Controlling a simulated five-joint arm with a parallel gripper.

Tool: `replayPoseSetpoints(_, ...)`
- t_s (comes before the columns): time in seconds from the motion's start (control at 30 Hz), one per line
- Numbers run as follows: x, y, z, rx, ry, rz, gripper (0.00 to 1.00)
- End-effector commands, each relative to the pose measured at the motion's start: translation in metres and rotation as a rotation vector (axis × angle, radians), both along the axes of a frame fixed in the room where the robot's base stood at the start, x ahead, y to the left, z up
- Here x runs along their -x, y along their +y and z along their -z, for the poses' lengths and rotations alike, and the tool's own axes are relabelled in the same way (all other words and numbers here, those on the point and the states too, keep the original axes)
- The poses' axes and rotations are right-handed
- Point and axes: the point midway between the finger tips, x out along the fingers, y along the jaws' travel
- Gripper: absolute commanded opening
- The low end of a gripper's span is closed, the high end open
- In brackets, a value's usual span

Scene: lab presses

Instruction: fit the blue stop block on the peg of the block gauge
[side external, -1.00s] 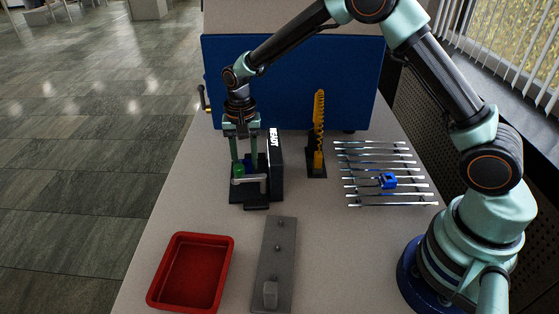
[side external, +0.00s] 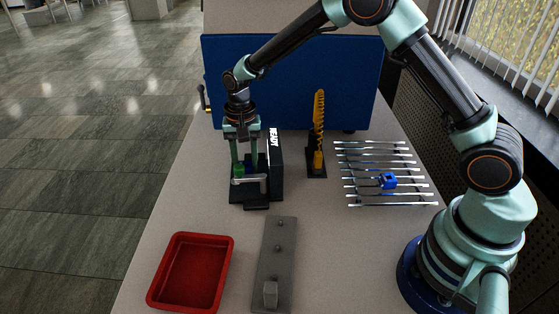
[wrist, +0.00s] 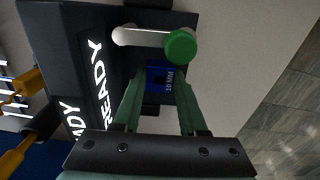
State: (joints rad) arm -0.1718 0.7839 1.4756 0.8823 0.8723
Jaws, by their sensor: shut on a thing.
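A dark blue stop block (wrist: 162,78) marked "10 MM" sits between my fingertips in the wrist view. My gripper (side external: 247,172) is shut on it, pointing down over the black device marked READY (side external: 274,160), which I take to be the block gauge. The device also shows in the wrist view (wrist: 95,75). Its pale lever with a green knob (wrist: 181,47) lies just beyond the block. No peg of the gauge can be seen; the block and fingers cover that spot. I cannot tell whether the block touches the gauge.
A grey plate (side external: 276,235) with small pegs and a grey block (side external: 270,293) lies in front, beside a red tray (side external: 179,300). A yellow part on a black stand (side external: 318,150) is to the right. A brighter blue piece (side external: 388,181) rests on metal rods (side external: 370,150). A blue panel (side external: 320,80) stands behind.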

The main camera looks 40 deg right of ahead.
Motion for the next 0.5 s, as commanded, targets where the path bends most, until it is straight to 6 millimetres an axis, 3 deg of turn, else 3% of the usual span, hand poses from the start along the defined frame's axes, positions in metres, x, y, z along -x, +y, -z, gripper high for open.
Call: replayPoseSetpoints(0.5,0.000,0.000,0.012,0.000,0.000,0.000,0.00)
